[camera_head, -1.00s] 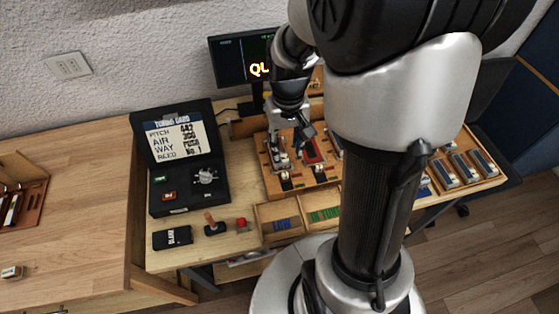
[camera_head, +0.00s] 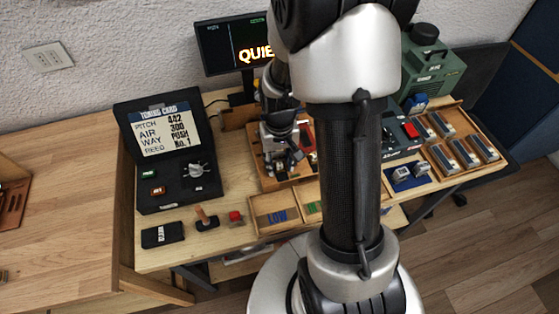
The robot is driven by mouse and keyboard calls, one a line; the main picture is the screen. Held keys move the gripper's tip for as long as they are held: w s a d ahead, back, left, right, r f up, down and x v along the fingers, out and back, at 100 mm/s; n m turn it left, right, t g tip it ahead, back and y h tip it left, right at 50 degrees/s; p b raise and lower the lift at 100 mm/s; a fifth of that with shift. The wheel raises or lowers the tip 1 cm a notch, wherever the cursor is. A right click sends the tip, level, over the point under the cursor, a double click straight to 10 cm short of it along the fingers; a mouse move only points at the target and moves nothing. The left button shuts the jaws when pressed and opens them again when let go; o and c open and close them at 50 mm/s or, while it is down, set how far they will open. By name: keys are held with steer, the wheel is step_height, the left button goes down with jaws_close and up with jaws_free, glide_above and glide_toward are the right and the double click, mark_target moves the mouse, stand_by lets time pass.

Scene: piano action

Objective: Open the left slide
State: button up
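My gripper (camera_head: 284,166) points down over the left part of a wooden fixture (camera_head: 259,178) in the middle of the bench. It covers most of what stands there, and its fingers are too small and dark to tell open from shut. I cannot pick out the left slide for certain; it may be under or beside the gripper. A red part (camera_head: 307,134) of the fixture shows just right of the gripper. In front of the fixture is a shallow wooden tray (camera_head: 259,228) marked LOW in blue, with a green-marked one (camera_head: 313,208) beside it, partly hidden by my arm.
A black case (camera_head: 150,187) with a tuning card stands left. In front lie a black block (camera_head: 163,235), a small lever (camera_head: 207,220) and a red button (camera_head: 236,217). A monitor (camera_head: 228,48) stands behind; a green machine (camera_head: 432,68) and several grey-topped blocks are right.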

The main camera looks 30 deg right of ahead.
steer(key=shift+c, duration=0.3)
jaws_close()
stand_by(0.3)
